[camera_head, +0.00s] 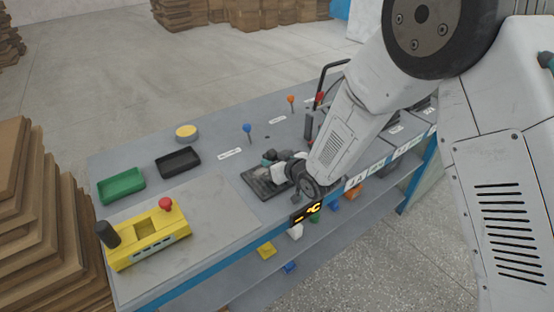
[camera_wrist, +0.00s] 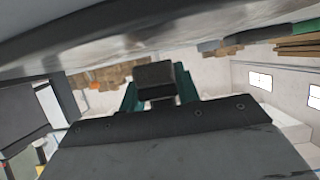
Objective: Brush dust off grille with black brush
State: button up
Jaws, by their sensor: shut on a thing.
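The dark grille (camera_head: 255,186) lies flat on the grey bench near its front edge, in the head view. A paler patch, perhaps dust, shows on it beside my gripper. My gripper (camera_head: 270,160) is low over the grille, reaching in from the right. In the wrist view my gripper (camera_wrist: 157,88) has its teal fingers shut on either side of a dark block, which seems to be the black brush (camera_wrist: 155,73). The bristles are not visible. In the head view the brush is too small and covered to make out, and I cannot tell whether it touches the grille.
A yellow control box (camera_head: 150,243) with a red button stands at the bench's left front. Blue (camera_head: 248,128) and orange (camera_head: 291,99) knobbed pegs stand farther right. Small coloured blocks lie on the lower shelf.

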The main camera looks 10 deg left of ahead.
aim_at(254, 180)
jog(key=shift+s+a+f, duration=0.15)
jog(key=shift+s+a, duration=0.9)
jog(key=shift+s, duration=0.3)
jog(key=shift+s+a+f, duration=0.1)
jog(key=shift+s+a, duration=0.95)
jog(key=shift+s, duration=0.25)
jog(key=shift+s+a+f, duration=0.1)
jog(key=shift+s+a, duration=0.05)
jog(key=shift+s, duration=0.05)
jog(key=shift+s+a+r, duration=0.1)
jog(key=shift+a+r, duration=0.05)
jog(key=shift+r, duration=0.15)
jog(key=shift+w+r, duration=0.15)
jog(key=shift+r, duration=1.3)
jog(key=shift+w+r, duration=0.1)
jog(key=shift+r, duration=1.3)
jog(key=shift+r, duration=1.5)
jog(key=shift+d, duration=0.2)
